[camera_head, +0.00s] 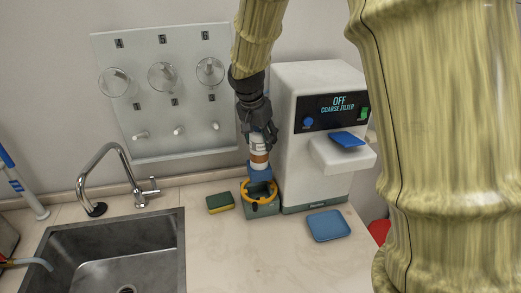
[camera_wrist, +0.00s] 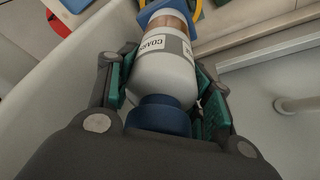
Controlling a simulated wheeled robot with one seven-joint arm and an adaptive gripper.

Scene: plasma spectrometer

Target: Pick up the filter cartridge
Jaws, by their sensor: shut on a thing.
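The filter cartridge (camera_head: 258,151) is a white cylinder with a brown band and blue ends. In the head view it stands roughly upright just above or in a grey-green holder (camera_head: 262,209) with a yellow ring; I cannot tell whether it touches the holder. In the wrist view the cartridge (camera_wrist: 165,72) shows a label reading "COARSE" in part. My gripper (camera_head: 258,135) is shut on its upper part from above. In the wrist view my gripper (camera_wrist: 160,95) has a green-padded finger on each side of the white body.
A white machine (camera_head: 325,80) with a display reading "OFF COARSE FILTER" stands close on the right. A green and yellow sponge (camera_head: 220,202) lies left of the holder, a blue tray (camera_head: 328,225) right. A sink (camera_head: 115,255) and faucet (camera_head: 112,150) are at left.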

